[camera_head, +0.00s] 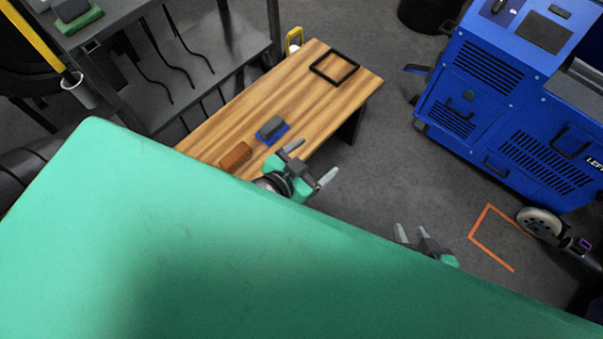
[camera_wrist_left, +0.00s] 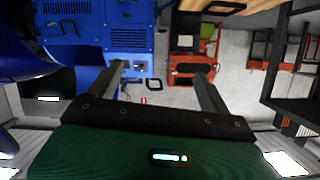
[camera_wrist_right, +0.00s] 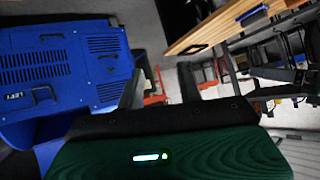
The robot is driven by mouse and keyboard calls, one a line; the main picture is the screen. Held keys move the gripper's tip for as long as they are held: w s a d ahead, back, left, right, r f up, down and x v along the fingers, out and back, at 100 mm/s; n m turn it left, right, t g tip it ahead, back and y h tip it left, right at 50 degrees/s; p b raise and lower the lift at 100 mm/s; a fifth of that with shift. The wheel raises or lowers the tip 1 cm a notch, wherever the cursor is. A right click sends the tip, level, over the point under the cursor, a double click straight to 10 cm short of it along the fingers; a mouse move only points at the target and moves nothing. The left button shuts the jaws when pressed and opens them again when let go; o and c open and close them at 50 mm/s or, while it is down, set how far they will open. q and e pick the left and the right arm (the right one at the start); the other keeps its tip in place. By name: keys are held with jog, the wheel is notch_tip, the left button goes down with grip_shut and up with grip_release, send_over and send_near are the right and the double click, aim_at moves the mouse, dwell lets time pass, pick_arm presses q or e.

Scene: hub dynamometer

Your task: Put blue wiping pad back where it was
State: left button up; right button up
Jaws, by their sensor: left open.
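The blue wiping pad (camera_head: 271,130), with a grey top and a blue base, lies on the wooden bench (camera_head: 215,127) near its front edge in the head view. My left gripper (camera_head: 312,163) is open and empty, to the right of the pad and apart from it in the picture. Its spread fingers also show in the left wrist view (camera_wrist_left: 160,85), with nothing between them. My right gripper (camera_head: 413,231) is further right, away from the bench, with its fingers apart and empty. It also shows in the right wrist view (camera_wrist_right: 160,88).
A brown block (camera_head: 236,156) lies beside the pad. A black square outline (camera_head: 334,66) is at the bench's far end, with bare wood between. A green pad (camera_head: 77,15) sits on the dark rack at upper left. A blue machine (camera_head: 505,110) stands right, near an orange floor marking (camera_head: 480,222).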

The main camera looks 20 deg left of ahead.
pick_arm(q)
jog(key=s+f+n+g, duration=0.2)
jog(key=s+f+g, duration=0.1)
jog(key=s, duration=0.3)
jog(key=shift+s+f, duration=0.15)
jog(key=shift+f, duration=0.1)
jog(key=shift+d, duration=0.1)
